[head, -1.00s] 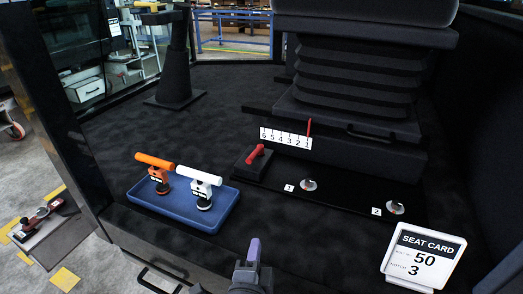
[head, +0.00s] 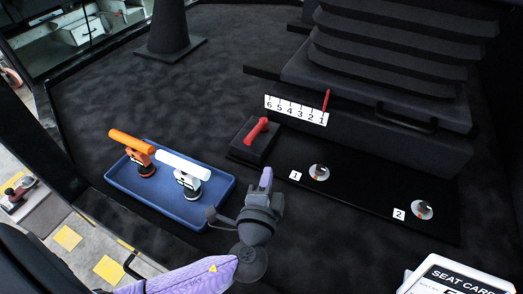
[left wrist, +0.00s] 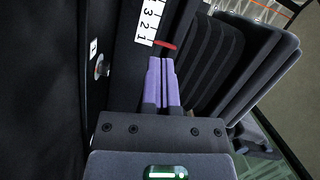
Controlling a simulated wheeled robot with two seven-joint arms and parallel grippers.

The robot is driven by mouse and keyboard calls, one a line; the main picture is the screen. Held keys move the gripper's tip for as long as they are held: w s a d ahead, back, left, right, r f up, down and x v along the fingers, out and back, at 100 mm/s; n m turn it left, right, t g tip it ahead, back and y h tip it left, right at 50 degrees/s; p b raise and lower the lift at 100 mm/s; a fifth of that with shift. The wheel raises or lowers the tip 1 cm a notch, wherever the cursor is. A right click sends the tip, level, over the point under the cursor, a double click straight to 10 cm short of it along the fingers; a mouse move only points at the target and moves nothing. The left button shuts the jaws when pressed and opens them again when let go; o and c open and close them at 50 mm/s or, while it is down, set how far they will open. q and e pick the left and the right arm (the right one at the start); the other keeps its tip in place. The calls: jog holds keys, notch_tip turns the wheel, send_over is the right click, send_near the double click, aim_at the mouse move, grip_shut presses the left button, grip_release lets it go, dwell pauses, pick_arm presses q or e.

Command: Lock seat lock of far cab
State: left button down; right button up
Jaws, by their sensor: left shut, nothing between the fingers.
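The red lever (head: 257,130) sits on a black block on the cab floor, in front of the seat base. A white number scale (head: 295,110) is beside it, with a red pointer (head: 326,100) at the 1 end. The scale also shows in the left wrist view (left wrist: 150,20), with the red pointer (left wrist: 166,46) just beyond the fingertips. My left gripper (head: 266,178) is shut and empty, below the red lever in the head view and apart from it. Its purple fingers (left wrist: 161,75) are together in the left wrist view. My right gripper is not in view.
A blue tray (head: 222,187) holds an orange-handled tool (head: 134,148) and a white-handled tool (head: 185,168). Two round fittings labelled 1 (head: 319,172) and 2 (head: 422,209) are on the floor plate. A seat card (head: 440,283) stands lower right.

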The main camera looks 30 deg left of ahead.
aim_at(245, 150)
pick_arm(q)
jog(key=b+x, duration=0.2)
jog(key=x, duration=0.7)
jog(key=shift+f, duration=0.2)
jog(key=a, duration=0.1)
jog(key=a+b, duration=0.1)
jog(key=a, duration=0.1)
jog(key=shift+a+f, duration=0.15)
jog(key=shift+f, duration=0.1)
jog(key=shift+a, duration=0.35)
jog(key=shift+a, duration=0.3)
jog(key=a, duration=0.3)
jog(key=shift+s+b, duration=0.25)
jog(key=shift+b, duration=0.05)
jog(key=shift+r, duration=0.15)
